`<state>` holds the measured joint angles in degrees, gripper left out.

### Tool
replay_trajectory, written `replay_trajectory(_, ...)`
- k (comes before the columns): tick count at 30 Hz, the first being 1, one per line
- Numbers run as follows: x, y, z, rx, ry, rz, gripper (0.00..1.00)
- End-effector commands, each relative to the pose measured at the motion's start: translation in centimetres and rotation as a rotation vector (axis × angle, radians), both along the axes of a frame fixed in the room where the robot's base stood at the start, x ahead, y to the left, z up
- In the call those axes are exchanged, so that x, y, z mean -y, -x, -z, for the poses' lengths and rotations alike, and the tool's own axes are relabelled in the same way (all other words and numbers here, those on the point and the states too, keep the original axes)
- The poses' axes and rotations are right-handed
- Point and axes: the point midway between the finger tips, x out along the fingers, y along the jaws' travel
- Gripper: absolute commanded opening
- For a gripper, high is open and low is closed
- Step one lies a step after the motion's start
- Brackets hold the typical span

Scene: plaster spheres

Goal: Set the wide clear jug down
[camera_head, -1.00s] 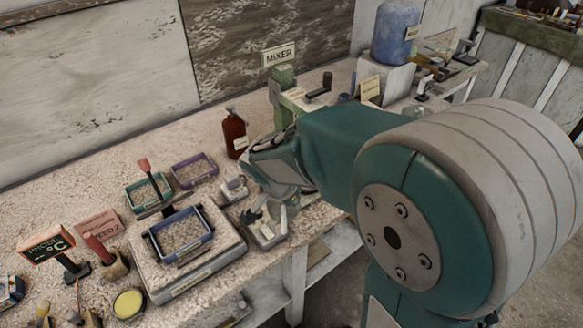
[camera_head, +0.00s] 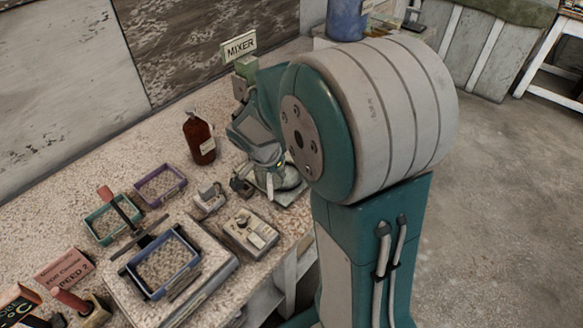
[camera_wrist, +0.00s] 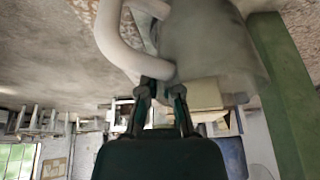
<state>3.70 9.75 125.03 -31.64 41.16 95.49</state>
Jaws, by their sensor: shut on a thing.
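My gripper (camera_wrist: 162,92) is shut on the pale handle (camera_wrist: 108,38) of the wide clear jug. The jug's cloudy grey body (camera_wrist: 205,40) fills the upper middle of the wrist view. In the head view, the clear jug (camera_head: 287,178) shows partly below my wrist, beside the MIXER stand. My arm hides much of the jug and the stand. I cannot tell whether the jug's bottom touches a surface.
The mixer's green post (camera_wrist: 285,95) stands close at the right in the wrist view. A brown bottle (camera_head: 199,140) stands left of my wrist. A small boxed device (camera_head: 249,234) and blue, purple and green trays (camera_head: 163,262) lie nearer on the speckled bench (camera_head: 60,215).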

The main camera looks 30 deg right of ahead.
Motion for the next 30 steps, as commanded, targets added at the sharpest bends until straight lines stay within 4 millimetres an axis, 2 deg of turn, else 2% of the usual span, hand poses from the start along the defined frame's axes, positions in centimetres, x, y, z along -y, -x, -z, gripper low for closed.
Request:
replay_trajectory(3,1.8,-0.6,0.9,0.001,0.001,0.002,0.00)
replay_trajectory(10,3.4,-1.1,1.8,0.000,0.000,0.001,0.00)
replay_trajectory(15,4.9,-1.6,3.3,0.000,0.000,-0.001,0.00)
replay_trajectory(24,4.9,-1.7,3.5,0.002,0.001,-0.002,0.00)
replay_trajectory(25,4.9,-1.7,3.5,0.001,0.000,-0.001,0.19)
replay_trajectory(27,4.9,-1.7,3.5,0.001,0.000,-0.001,0.43)
replay_trajectory(30,4.9,-1.7,3.5,0.001,0.000,-0.001,0.43)
